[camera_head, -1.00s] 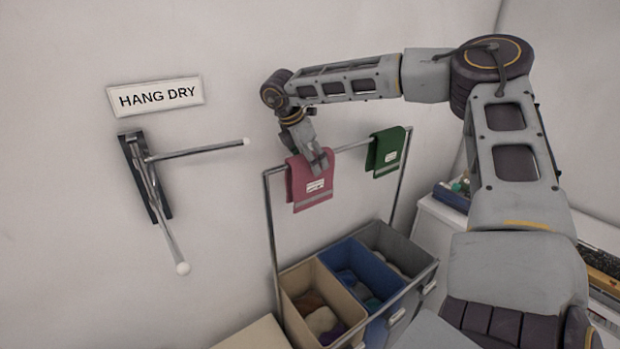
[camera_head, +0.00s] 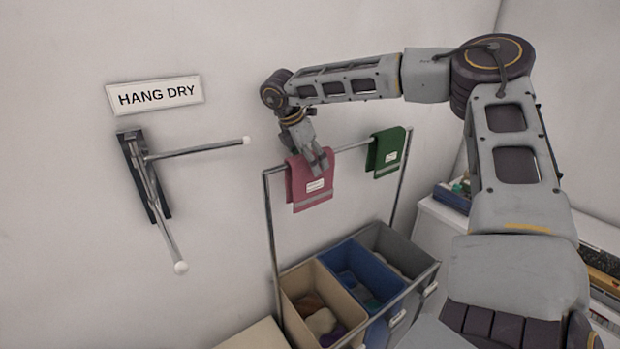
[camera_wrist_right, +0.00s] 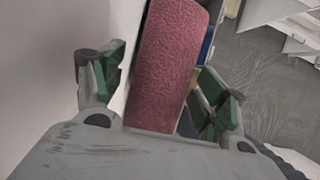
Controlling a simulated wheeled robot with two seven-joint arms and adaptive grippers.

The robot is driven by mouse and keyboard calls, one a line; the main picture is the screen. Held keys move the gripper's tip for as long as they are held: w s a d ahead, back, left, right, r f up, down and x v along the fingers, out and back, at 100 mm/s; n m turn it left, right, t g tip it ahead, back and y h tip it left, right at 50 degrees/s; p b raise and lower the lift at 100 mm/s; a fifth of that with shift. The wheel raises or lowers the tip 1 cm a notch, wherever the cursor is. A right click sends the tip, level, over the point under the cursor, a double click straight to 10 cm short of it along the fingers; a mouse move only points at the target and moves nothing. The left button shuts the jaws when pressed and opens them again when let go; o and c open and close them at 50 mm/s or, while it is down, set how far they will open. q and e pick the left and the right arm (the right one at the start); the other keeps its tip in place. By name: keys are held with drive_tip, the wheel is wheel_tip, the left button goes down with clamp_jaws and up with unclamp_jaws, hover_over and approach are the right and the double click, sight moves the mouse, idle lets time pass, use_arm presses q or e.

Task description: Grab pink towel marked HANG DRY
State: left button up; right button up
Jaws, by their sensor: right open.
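The pink towel (camera_head: 310,190) hangs folded over the left part of a metal rail and carries a small white label, too small to read here. My right gripper (camera_head: 318,165) is at the towel's top. In the right wrist view the pink towel (camera_wrist_right: 166,65) lies between the two open fingers (camera_wrist_right: 158,92), with a gap on its left side; on its right side I cannot tell whether the finger touches it. A HANG DRY sign (camera_head: 156,95) is on the wall above a rack with two bars (camera_head: 195,150). My left gripper is not in view.
A green towel (camera_head: 387,152) hangs on the same rail (camera_head: 350,146), to the right. Below stand a beige bin (camera_head: 296,284), a blue bin (camera_head: 338,258) and a grey bin (camera_head: 405,252), with cloth items in the beige and blue ones.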

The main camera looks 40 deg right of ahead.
idle(0.5)
drive_tip(key=c, duration=1.6)
